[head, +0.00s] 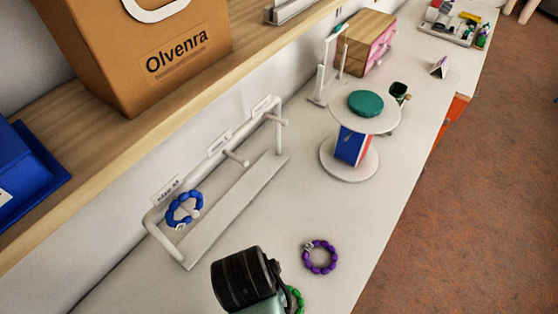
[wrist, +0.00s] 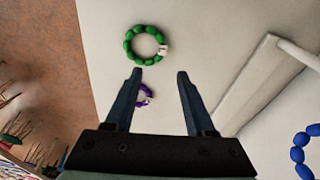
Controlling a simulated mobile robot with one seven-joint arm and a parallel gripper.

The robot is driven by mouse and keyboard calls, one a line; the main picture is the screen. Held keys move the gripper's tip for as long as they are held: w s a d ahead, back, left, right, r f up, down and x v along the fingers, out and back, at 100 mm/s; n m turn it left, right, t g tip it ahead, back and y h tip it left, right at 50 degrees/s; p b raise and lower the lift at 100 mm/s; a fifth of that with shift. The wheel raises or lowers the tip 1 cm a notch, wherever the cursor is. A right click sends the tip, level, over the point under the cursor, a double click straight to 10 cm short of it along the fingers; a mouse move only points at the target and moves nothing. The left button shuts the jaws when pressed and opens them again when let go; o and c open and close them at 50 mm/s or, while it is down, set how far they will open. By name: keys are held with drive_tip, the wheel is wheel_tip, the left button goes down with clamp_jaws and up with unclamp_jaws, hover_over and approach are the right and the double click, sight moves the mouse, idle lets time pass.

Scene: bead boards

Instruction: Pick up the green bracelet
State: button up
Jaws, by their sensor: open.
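The green bracelet (wrist: 128,45) is a ring of green beads with a small pale tag. It lies flat on the white tabletop, just beyond my fingertips in the wrist view. In the head view only a few of its beads (head: 299,299) show beside my dark wrist, which hides the rest. My gripper (wrist: 158,75) is open and empty, with its two fingers apart. The green ring is past the tips, not between them. My fingers do not show clearly in the head view.
A purple bracelet (head: 309,262) lies close by on the table; it shows between my fingers in the wrist view (wrist: 148,93). A blue bracelet (head: 172,215) hangs on the white peg rack (head: 232,215). A round stand (head: 350,166) is farther back. The table's edge drops off at the right.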

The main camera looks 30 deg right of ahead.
drive_tip(key=f, duration=0.6)
drive_tip(key=shift+w+d, duration=0.2)
drive_tip(key=shift+d, duration=0.2)
drive_tip(key=shift+w+d+f+p, duration=0.15)
drive_tip(key=shift+f+p, duration=0.25)
drive_tip(key=shift+f, duration=0.95)
drive_tip(key=shift+w+a+f+p, duration=0.1)
drive_tip(key=shift+f+p, duration=0.25)
drive_tip(key=shift+f, duration=0.95)
clamp_jaws()
